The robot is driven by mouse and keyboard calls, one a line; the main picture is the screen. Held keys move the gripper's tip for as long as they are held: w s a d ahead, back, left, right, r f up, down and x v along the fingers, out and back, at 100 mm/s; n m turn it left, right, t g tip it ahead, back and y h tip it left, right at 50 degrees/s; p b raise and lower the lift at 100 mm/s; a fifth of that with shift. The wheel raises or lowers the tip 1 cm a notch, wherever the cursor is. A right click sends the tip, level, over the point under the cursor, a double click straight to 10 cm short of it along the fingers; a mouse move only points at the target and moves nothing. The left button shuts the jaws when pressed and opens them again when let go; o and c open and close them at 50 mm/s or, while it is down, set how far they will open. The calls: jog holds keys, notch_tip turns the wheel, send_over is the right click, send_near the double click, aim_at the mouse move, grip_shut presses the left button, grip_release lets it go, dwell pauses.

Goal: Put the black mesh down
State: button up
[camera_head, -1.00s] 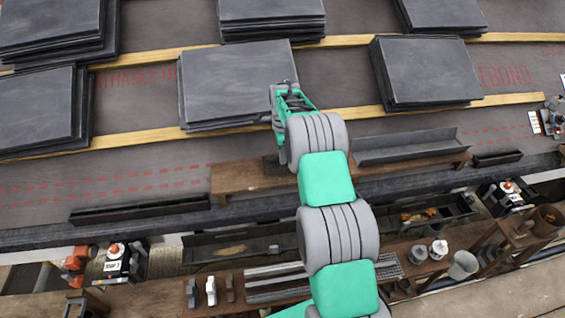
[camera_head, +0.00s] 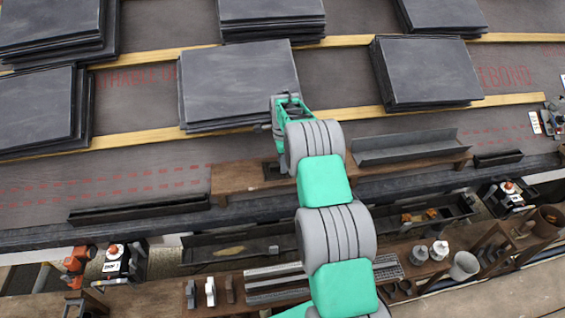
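My gripper (camera_head: 266,128) is at the far end of my green and grey arm, above the lower edge of the middle slate stack. It is small and partly hidden by my wrist, so its fingers cannot be made out. A small dark flat piece (camera_head: 271,171), possibly the black mesh, shows on the brown wooden plank (camera_head: 236,180) just below my gripper and partly behind my arm. I cannot tell whether my gripper touches or holds anything.
Slate stacks (camera_head: 238,82) and (camera_head: 428,72) lie along the yellow battens (camera_head: 130,140). A grey metal channel (camera_head: 405,147) lies on the plank's right part. A dark gutter (camera_head: 235,246) and a cluttered workbench (camera_head: 225,305) with tools and pots are in front.

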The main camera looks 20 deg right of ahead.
jog(key=shift+r, duration=0.1)
notch_tip(320, 180, up, 12)
jog(key=p, duration=0.2)
jog(key=s+a+r+n, duration=0.6)
jog(key=s+r, duration=0.1)
jog(key=r, duration=0.1)
jog(key=s+a+n, duration=0.2)
jog(key=s+n, duration=0.2)
jog(key=s, duration=0.5)
jog(key=s+a+n+t, duration=0.1)
jog(key=s+a+n, duration=0.2)
jog(key=s, duration=0.6)
jog(key=s+a+f+n+t, duration=0.1)
jog(key=s+a+n, duration=0.1)
jog(key=s+n, duration=0.5)
jog(key=shift+s+a, duration=0.3)
jog(key=shift+s, duration=0.6)
